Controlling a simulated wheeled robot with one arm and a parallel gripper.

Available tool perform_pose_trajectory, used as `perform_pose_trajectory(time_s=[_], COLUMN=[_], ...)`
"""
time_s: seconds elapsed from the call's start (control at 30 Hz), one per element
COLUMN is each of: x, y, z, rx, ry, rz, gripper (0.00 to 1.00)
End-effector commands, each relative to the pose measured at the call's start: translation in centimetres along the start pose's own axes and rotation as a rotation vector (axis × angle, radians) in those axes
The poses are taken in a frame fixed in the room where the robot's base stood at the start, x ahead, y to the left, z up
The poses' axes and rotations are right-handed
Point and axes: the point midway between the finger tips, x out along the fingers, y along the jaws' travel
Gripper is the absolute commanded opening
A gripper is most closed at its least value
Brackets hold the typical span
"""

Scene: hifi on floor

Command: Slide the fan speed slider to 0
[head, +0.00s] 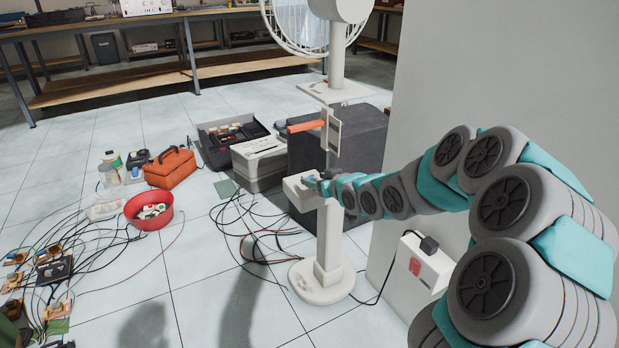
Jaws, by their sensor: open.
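A white fan (338,62) with a round wire cage stands on a dark grey box, its top cut off by the picture's edge. In front of it is a white pedestal (329,238) with a round base and a box-like head (300,188). My teal and grey arm reaches in from the right. The gripper is small here and partly hides the head's top. I cannot make out the fan speed slider or its setting, nor whether the gripper touches anything.
A grey wall (480,75) and a white socket box (430,265) with a black plug are close to my arm. A flat panel (333,132) and orange bar (306,126) are above the pedestal. Cables, a red bowl (150,211) and an orange toolbox (170,168) lie left.

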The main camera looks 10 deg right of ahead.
Motion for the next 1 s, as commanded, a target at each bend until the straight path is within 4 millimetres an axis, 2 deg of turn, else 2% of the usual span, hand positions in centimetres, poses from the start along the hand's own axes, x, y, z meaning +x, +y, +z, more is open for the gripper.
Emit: perform_pose_trajectory(time_s=[0.1, 0.3, 0.7, 1.0], x=[1.8, 3.7, 4.3, 4.3], y=[-0.1, -0.1, -0.1, -0.1], z=[0.2, 0.1, 0.1, 0.1], rx=[-0.002, -0.001, 0.0, 0.0], ry=[-0.004, -0.002, -0.002, -0.002], rz=[-0.002, -0.001, 0.0, 0.0], gripper=[0.6, 0.6, 0.6, 0.26])
